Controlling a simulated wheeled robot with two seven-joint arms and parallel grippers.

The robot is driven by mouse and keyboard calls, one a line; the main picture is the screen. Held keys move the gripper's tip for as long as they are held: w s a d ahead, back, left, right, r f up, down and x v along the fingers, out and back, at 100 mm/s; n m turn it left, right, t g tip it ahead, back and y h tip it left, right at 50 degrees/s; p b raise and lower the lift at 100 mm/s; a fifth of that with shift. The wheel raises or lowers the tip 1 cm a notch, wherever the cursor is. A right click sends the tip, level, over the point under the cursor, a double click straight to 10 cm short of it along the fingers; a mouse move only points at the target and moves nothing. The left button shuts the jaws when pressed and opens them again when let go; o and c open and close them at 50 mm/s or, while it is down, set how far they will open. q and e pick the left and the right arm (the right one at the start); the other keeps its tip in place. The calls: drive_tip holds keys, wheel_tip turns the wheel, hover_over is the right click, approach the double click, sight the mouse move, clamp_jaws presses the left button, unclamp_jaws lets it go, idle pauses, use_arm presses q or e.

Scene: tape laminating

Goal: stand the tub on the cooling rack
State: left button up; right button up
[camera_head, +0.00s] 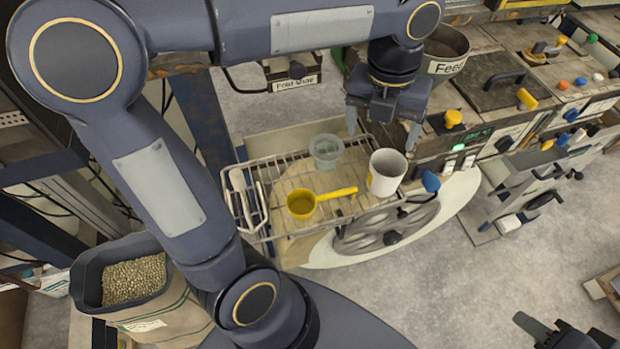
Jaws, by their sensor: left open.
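The wire cooling rack (284,172) lies below my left arm. A translucent grey-green tub (326,150) appears upright at the rack's back edge; whether its base rests on the wires is hard to tell. A white cup-like container (386,172) stands at the rack's right end. A yellow scoop (302,204) lies on the rack, its handle pointing right. My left gripper (382,134) is open and empty, pointing down above and behind the tub and white container, with its fingers wide apart. Part of my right gripper (562,335) shows at the bottom right edge, away from the rack; its jaws are unclear.
A round plate with a grey disc (388,227) sits under and in front of the rack. A machine with knobs and levers (500,90) stands at the right. A sack of beans (135,280) stands at lower left. The floor at lower right is mostly clear.

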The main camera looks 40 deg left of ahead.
use_arm(q)
drive_tip(key=s+a+f+n+t+h, duration=0.1)
drive_tip(key=s+n, duration=0.3)
drive_tip(key=n, duration=0.7)
drive_tip(key=s+a+f+n+t+h, duration=0.1)
drive_tip(key=s+a+f+n+t, duration=0.1)
drive_tip(key=n, duration=1)
drive_tip(key=s+a+f+n+t+h, duration=0.1)
drive_tip(key=s+a+f+n+t, duration=0.1)
drive_tip(key=s+n, duration=0.6)
drive_tip(key=shift+a+f+n, duration=0.45)
drive_tip(key=shift+f+n, duration=0.15)
drive_tip(key=shift+n, duration=0.45)
drive_tip(key=shift+a+f+n, duration=0.4)
drive_tip(key=shift+f+n, duration=0.15)
drive_tip(key=shift+n, duration=0.5)
